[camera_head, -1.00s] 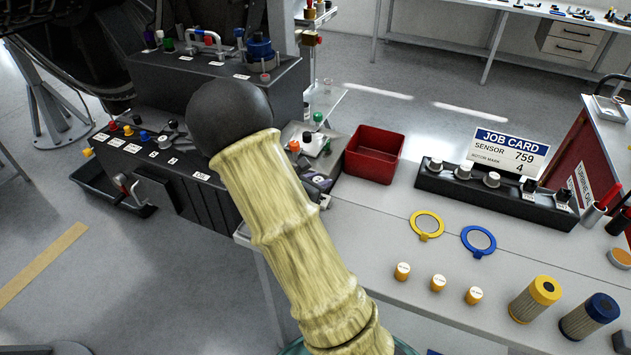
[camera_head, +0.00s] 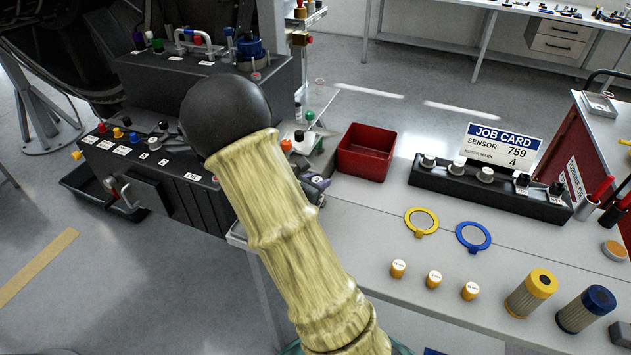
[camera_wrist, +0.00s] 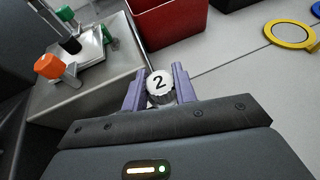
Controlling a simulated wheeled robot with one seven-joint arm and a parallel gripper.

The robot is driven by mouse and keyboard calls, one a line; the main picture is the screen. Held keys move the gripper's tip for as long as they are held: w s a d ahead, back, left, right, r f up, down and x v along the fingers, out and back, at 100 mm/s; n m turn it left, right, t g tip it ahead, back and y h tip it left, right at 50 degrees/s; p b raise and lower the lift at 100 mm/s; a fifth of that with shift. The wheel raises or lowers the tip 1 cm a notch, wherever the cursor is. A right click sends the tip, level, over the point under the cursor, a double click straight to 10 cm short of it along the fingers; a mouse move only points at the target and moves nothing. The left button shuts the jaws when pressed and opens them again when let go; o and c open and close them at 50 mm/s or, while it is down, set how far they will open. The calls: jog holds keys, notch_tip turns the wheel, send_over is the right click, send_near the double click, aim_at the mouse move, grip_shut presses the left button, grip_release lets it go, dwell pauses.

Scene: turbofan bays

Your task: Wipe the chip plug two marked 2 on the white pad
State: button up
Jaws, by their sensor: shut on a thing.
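The chip plug (camera_wrist: 159,84) is a round silvery plug with a white top marked 2, seen in the wrist view. My gripper (camera_wrist: 159,88) is shut on it, with a purple finger on each side. A pale square plate (camera_wrist: 93,50), possibly the white pad, lies ahead and left of the plug in the wrist view. The plug is apart from it in the picture; its height above the bench is unclear.
An orange-topped item (camera_wrist: 48,67) and a green-handled item (camera_wrist: 66,15) stand at the plate. A red bin (camera_head: 367,153) sits just right of it. A black plug rack (camera_head: 485,187), yellow ring (camera_head: 421,222) and blue ring (camera_head: 473,237) lie farther right.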

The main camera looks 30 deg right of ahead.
jog(key=shift+f, duration=0.1)
jog(key=shift+w+a+p, duration=0.3)
jog(key=shift+w+a, duration=0.25)
jog(key=shift+w, duration=0.1)
jog(key=shift+w, duration=0.15)
jog(key=shift+w+a+p, duration=0.35)
jog(key=shift+w+a, duration=0.15)
jog(key=shift+w, duration=0.05)
jog(key=shift+r, duration=0.3)
notch_tip(320, 180, up, 8)
jog(key=p, duration=0.5)
jog(key=shift+p, duration=0.35)
